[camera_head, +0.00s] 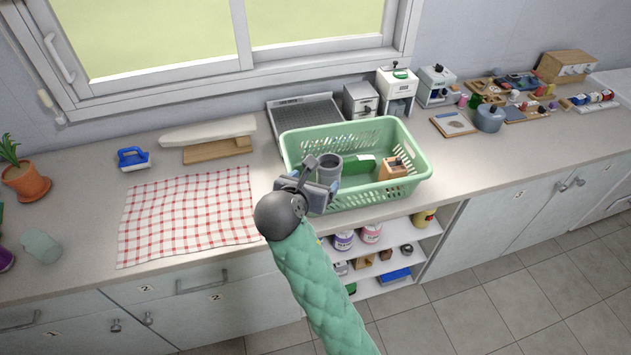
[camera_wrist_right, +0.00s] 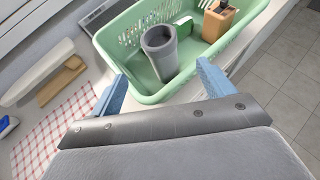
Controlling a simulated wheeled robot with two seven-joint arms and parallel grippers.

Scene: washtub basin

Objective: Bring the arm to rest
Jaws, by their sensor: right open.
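My right gripper (camera_head: 317,187) is at the left front part of the green basket (camera_head: 405,133), over its near rim. In the right wrist view its two blue fingers (camera_wrist_right: 160,86) are spread wide with nothing between them. A grey cup (camera_wrist_right: 160,52) stands in the basket just beyond the fingertips, apart from them. The cup (camera_head: 328,168) is partly hidden by the gripper in the head view. My right arm, in a green quilted sleeve, comes up from the bottom. My left gripper is not in view.
The basket also holds a wooden block (camera_head: 392,169) and a green item (camera_head: 359,165). A checked cloth (camera_head: 188,215) lies to the left, with a blue brush (camera_head: 133,159) behind it. Small machines (camera_head: 397,92) stand behind the basket. Open shelves (camera_head: 385,262) are below the counter.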

